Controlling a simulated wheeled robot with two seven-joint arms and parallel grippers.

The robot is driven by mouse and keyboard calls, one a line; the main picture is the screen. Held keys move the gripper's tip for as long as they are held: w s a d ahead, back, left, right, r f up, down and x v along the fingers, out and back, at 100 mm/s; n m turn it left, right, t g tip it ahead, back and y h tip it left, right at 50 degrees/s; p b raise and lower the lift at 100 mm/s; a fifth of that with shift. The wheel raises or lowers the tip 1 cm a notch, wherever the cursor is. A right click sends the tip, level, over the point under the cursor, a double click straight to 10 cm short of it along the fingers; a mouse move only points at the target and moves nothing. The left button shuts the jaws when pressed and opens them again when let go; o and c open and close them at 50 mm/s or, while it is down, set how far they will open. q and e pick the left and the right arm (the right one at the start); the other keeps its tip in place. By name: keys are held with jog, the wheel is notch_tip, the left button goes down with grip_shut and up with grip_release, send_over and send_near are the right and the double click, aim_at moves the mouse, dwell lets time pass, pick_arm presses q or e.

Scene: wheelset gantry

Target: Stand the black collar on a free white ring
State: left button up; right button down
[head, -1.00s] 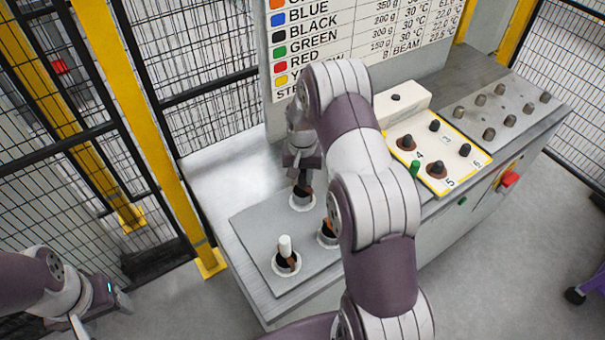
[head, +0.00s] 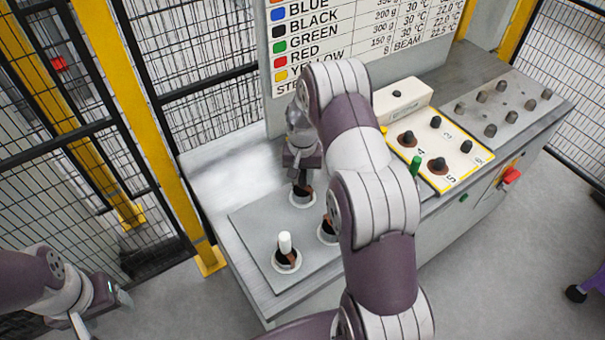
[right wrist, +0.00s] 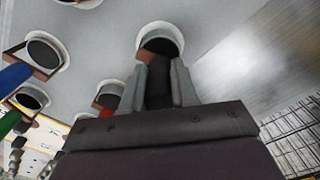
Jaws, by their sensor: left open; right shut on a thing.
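My right gripper (head: 302,172) points down over the far white ring (head: 303,203) on the grey plate. It is shut on a dark piece, which I take to be the black collar (right wrist: 159,84), seen between the fingers in the right wrist view. The collar's lower end is at or just above the ring; I cannot tell if it touches. A brown part shows beside it. Another white ring (head: 326,240), partly hidden by my right arm, holds a dark piece. The near ring (head: 286,269) holds a dark piece with a white peg (head: 285,243). My left gripper (head: 104,311) is open and empty, left of the table.
A yellow-edged panel (head: 462,160) with dark knobs and a green peg (head: 415,166) lies to the right. A white box (head: 401,98) and a grey plate with several pegs (head: 503,108) stand behind. A yellow post (head: 160,130) and mesh fence bound the left side.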

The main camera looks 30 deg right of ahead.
jog(key=shift+f, duration=0.1)
jog(key=c, duration=1.1)
grip_release()
jog(key=o, duration=0.3)
jog(key=shift+r, duration=0.4)
notch_tip(320, 180, up, 8)
jog(key=b, duration=0.2)
jog(key=shift+r+b, duration=0.25)
jog(key=shift+b, duration=0.05)
jog(key=shift+r+p, duration=0.3)
jog(key=shift+r, duration=1.45)
